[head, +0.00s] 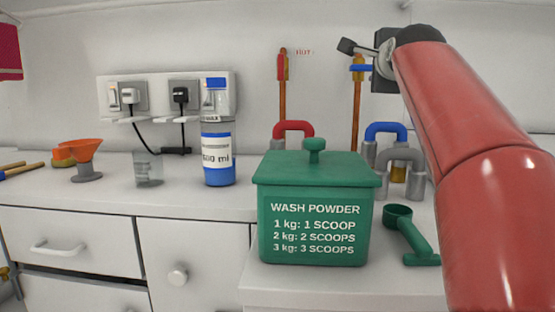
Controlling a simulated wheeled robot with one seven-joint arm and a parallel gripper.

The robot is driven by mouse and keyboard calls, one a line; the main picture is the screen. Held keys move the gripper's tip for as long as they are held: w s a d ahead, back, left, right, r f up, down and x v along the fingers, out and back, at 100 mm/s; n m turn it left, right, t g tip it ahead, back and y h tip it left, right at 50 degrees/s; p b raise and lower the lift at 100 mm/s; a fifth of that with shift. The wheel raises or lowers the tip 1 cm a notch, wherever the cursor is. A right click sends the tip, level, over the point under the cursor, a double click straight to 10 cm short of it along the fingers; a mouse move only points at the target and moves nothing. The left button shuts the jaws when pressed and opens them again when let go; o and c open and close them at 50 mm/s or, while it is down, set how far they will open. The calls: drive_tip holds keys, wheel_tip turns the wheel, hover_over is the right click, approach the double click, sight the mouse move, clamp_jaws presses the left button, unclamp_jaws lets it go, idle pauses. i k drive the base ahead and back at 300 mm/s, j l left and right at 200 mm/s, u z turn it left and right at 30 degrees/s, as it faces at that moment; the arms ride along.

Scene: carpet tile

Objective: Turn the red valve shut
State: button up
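The red valve (283,66) is on the left copper pipe on the back wall, beside a small red "HOT" label (304,52). Its red lever looks upright, in line with the pipe. My gripper (350,47) is high at the right, in front of the wall and to the right of the red valve, apart from it in the picture. It is seen side-on, and I cannot tell whether its fingers are open or shut. My red arm comes in from the right edge.
A blue valve (361,68) with a crosswise lever is on the right copper pipe, just below my gripper. Red (293,126), blue (386,129) and grey arched fittings stand below. A green wash powder box (313,225), green scoop (408,235) and blue bottle (218,160) occupy the counter.

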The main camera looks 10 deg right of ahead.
sight(281, 57)
drive_tip(key=k+j, duration=0.15)
drive_tip(key=k, duration=0.35)
drive_tip(key=k+j, duration=0.15)
drive_tip(key=k, duration=0.3)
